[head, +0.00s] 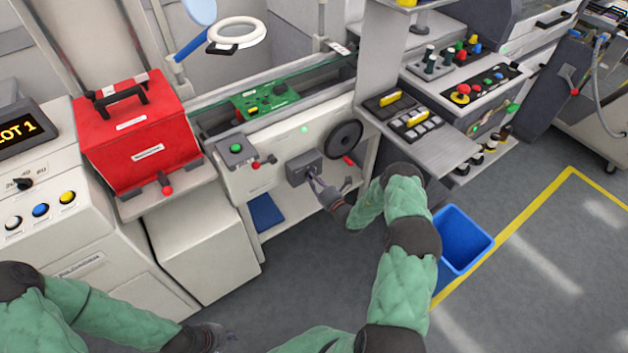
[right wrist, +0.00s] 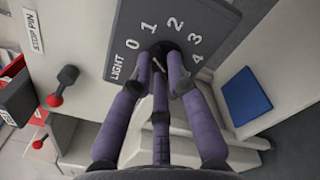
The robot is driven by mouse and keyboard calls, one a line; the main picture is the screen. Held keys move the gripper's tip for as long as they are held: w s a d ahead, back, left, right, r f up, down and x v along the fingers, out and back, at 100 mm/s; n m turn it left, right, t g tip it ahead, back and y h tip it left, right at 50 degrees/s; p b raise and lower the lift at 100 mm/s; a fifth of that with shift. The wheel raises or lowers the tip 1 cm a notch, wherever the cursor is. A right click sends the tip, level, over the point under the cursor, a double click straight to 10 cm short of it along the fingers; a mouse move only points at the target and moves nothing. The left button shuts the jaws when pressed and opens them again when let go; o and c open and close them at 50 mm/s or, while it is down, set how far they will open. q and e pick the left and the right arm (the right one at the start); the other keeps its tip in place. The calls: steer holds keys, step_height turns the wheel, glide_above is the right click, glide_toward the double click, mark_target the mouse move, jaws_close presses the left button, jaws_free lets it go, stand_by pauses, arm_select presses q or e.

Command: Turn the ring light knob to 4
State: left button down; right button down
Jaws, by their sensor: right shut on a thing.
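The ring light knob (right wrist: 160,57) is dark and sits on a dark grey panel (right wrist: 133,22) marked LIGHT, with the numbers 0 to 4 in an arc around it. In the head view the panel is a small dark box (head: 297,171) on the front of the feeder trolley. My right gripper (head: 313,178) is at this box; in the right wrist view its purple fingers (right wrist: 163,62) are closed around the knob. The fingers cover most of the knob, so I cannot tell which number it points to. My left gripper (head: 222,336) is low at the bottom, away from the trolley.
The white ring light (head: 237,34) hangs above a green circuit board (head: 265,102). A black handwheel (head: 345,139) is right of the knob box, and a red-knobbed stop pin (right wrist: 62,88) is left of it. A red case (head: 140,135) stands left; a blue bin (head: 462,240) is on the floor.

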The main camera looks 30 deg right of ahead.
steer(key=m, duration=1.6)
steer(key=f+m+b, duration=0.1)
steer(key=m, duration=0.8)
steer(key=shift+d, duration=0.35)
steer(key=c, duration=1.2)
jaws_free()
steer(key=shift+r, duration=0.1)
steer(key=s, duration=1.2)
steer(key=shift+d, duration=0.45)
